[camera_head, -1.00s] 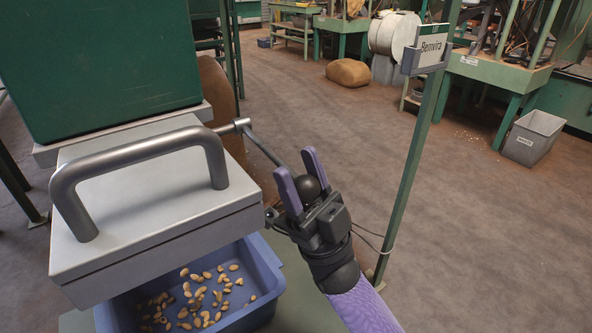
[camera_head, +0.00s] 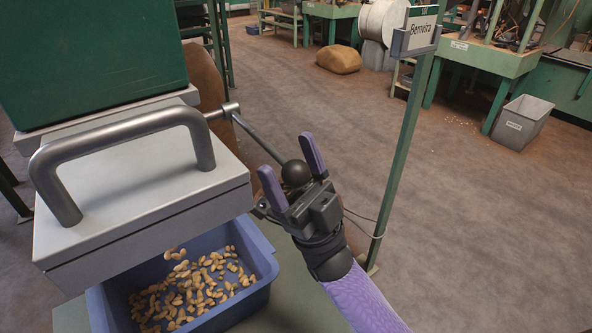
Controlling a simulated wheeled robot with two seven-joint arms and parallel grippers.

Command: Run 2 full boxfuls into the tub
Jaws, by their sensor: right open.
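The blue tub (camera_head: 262,262) stands under the grey metal box (camera_head: 140,190) of the hopper, and many tan nuts (camera_head: 195,290) lie in it. A few nuts show just below the box's underside, at the tub's back. The box has a thick grey bar handle (camera_head: 125,125) on top. A thin lever (camera_head: 255,136) runs from the box's right side and ends in a black ball knob (camera_head: 296,173). My right gripper (camera_head: 292,168) is open, with its purple fingers on either side of the knob, apart from it. My left gripper is out of view.
The green hopper body (camera_head: 90,55) rises behind the box. A brown sack (camera_head: 338,59), grey bin (camera_head: 522,122) and green benches are farther back. The floor between is open.

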